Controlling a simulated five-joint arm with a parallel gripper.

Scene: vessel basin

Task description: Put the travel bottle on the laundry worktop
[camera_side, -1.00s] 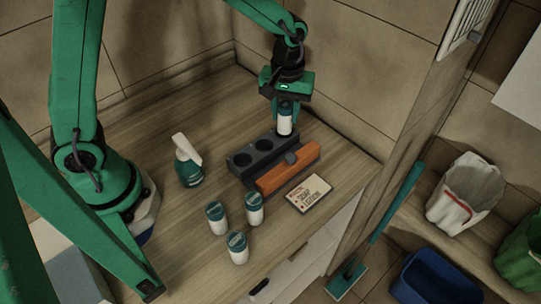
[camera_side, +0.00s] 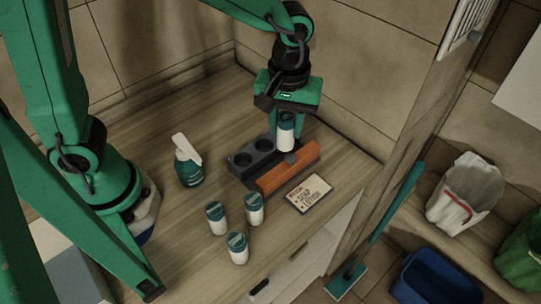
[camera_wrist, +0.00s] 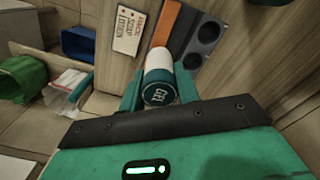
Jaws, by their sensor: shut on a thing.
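My gripper (camera_side: 287,120) is shut on a white travel bottle (camera_side: 286,137) with a teal cap. It holds the bottle upright, in front of or above the dark holder (camera_side: 256,153) with round holes and an orange front; the side view does not show the exact height. In the wrist view the bottle (camera_wrist: 159,70) sits between the fingers, cap towards the camera, with lettering on the cap. The laundry worktop (camera_side: 330,160) is a wooden surface below. Three similar bottles (camera_side: 216,217) stand on it nearer the front.
The worktop's right edge drops to a floor with a blue tub (camera_side: 435,278), a bag-lined bin (camera_side: 463,195) and a teal-handled tool (camera_side: 397,205). Walls close in behind.

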